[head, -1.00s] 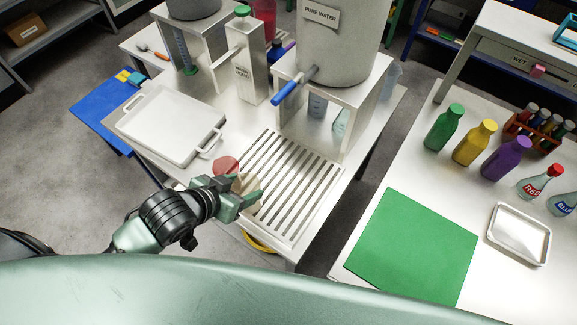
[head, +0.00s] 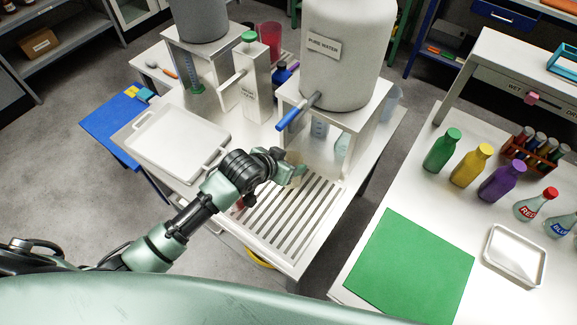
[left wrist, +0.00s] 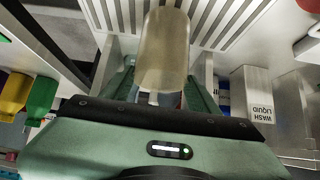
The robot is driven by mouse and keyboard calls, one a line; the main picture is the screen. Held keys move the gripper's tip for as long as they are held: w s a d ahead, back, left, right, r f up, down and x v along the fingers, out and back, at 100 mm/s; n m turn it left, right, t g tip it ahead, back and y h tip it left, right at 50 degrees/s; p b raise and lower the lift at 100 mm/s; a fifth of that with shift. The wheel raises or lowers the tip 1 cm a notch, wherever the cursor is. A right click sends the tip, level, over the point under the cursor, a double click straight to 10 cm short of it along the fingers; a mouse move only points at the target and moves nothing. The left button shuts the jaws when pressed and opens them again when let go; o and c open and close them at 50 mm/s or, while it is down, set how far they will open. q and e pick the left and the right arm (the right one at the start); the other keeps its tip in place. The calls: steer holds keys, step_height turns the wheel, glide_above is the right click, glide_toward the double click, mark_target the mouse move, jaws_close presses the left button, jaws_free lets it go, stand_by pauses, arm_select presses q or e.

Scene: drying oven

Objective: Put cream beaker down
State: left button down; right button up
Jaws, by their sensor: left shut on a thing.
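My left gripper (head: 292,172) is shut on the cream beaker (head: 297,164), at the far end of the slatted drain rack (head: 290,222). In the left wrist view the cream beaker (left wrist: 164,50) stands out between the jaws, with the slats behind it. The gripper and arm hide part of the beaker in the head view. I cannot tell whether its base touches the slats. A red item (head: 239,203) shows partly behind my left arm, near the rack's left edge. My right gripper is not in view.
The pure water tank (head: 345,60) with its blue-handled tap (head: 292,118) stands on a support just beyond the gripper. The wash liquid dispenser (head: 251,85) is behind to the left. A white tray (head: 178,140) lies left. Most of the rack's near part is clear.

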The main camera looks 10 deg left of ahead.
arm_select(q)
step_height(320, 180, down, 3)
steer(key=shift+p, duration=0.35)
steer(key=shift+f, duration=0.25)
steer(key=shift+f, duration=0.15)
steer(key=shift+c, duration=2)
jaws_free()
steer(key=shift+r, duration=0.25)
steer(key=v, duration=1.2)
